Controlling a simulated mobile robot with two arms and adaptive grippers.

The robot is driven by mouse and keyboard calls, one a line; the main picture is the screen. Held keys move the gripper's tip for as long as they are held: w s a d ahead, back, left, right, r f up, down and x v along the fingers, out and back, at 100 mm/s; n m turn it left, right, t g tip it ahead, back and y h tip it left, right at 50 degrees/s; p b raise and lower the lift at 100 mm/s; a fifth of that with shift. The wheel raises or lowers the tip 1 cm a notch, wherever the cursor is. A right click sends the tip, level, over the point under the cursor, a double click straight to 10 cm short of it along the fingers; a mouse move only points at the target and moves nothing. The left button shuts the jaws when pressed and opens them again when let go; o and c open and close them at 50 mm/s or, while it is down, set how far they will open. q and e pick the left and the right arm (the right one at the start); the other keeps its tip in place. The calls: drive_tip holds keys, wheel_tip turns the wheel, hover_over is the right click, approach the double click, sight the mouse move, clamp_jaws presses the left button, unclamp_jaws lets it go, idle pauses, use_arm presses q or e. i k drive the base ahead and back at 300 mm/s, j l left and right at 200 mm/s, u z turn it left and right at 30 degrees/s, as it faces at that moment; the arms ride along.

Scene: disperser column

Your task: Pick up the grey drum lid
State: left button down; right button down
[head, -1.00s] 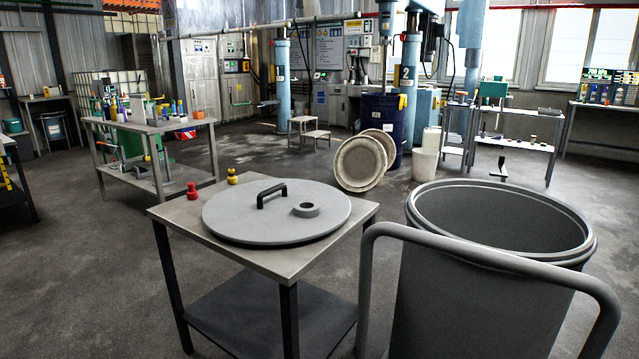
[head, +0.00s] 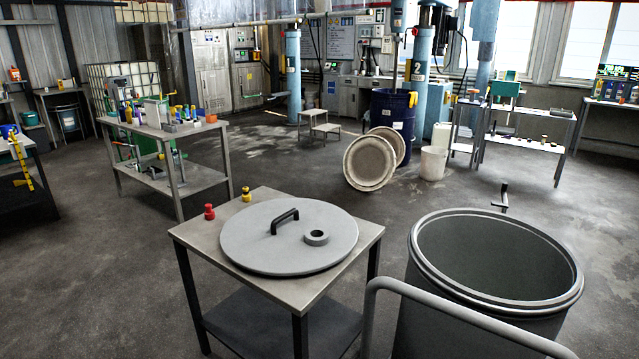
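The grey drum lid (head: 262,246) lies flat on a small metal table (head: 196,235) in front of me. It is a round disc with a dark bar handle (head: 285,220) on top and a short round collar (head: 316,237) to the right of the handle. Part of its rim reaches close to the table's right side. Neither of my grippers shows in the head view.
An open grey drum (head: 430,320) stands right of the table, with a grey tubular rail (head: 450,317) in front. Red (head: 209,212) and yellow (head: 246,194) small fittings stand at the table's back left. A cluttered bench (head: 205,126) stands further left. Floor between is clear.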

sight(286, 237)
drive_tip(key=i+j+z, duration=0.15)
drive_tip(key=j+z, duration=0.45)
drive_tip(key=i+j+z, duration=0.1)
drive_tip(key=j+z, duration=0.5)
drive_tip(key=j, duration=2.15)
